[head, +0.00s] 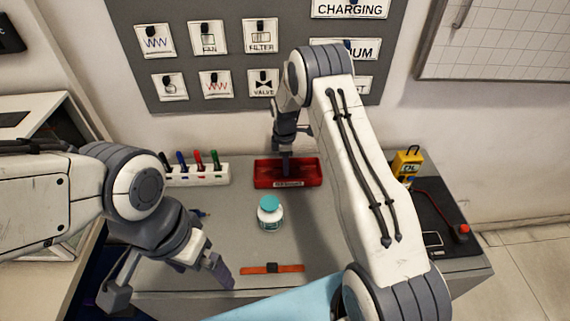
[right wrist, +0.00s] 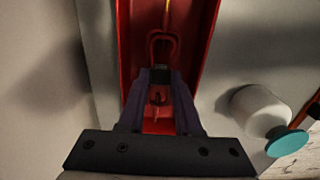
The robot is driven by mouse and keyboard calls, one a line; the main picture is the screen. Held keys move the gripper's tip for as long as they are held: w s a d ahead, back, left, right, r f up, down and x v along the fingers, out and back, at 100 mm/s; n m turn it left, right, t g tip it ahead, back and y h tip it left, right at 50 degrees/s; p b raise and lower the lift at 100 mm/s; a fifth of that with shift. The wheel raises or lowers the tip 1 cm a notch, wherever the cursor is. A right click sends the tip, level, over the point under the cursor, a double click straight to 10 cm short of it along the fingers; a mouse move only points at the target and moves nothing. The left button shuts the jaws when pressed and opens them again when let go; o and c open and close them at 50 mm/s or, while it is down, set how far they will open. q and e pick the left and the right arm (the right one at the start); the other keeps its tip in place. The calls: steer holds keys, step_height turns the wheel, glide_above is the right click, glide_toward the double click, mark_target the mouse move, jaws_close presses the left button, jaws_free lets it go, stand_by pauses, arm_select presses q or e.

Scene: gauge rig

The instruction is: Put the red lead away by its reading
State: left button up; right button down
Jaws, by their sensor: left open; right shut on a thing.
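My right gripper (head: 285,172) points down into the red tray (head: 262,182) at the back middle of the table. In the right wrist view my right gripper (right wrist: 160,100) is shut on what looks like the red lead (right wrist: 164,42), a red loop with a dark middle part, inside the red tray (right wrist: 125,50). The fingers hide part of it, and I cannot tell whether it touches the tray floor. My left gripper (head: 221,273) is open and empty over the table's front left. A yellow meter (head: 407,167) stands at the back right.
A turquoise-capped white jar (head: 269,214) stands in front of the tray. An orange strap (head: 272,268) lies nearer me. A white rack (head: 198,175) holds several coloured pens. A black mat (head: 440,215) bears a red cord and a red-topped piece (head: 463,231).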

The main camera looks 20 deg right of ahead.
steer(key=shift+f, duration=0.1)
stand_by(0.3)
steer(key=c, duration=0.5)
jaws_free()
steer(key=shift+o, duration=0.2)
steer(key=o, duration=0.4)
steer(key=shift+r+p, duration=2.75)
steer(key=shift+r, duration=1.25)
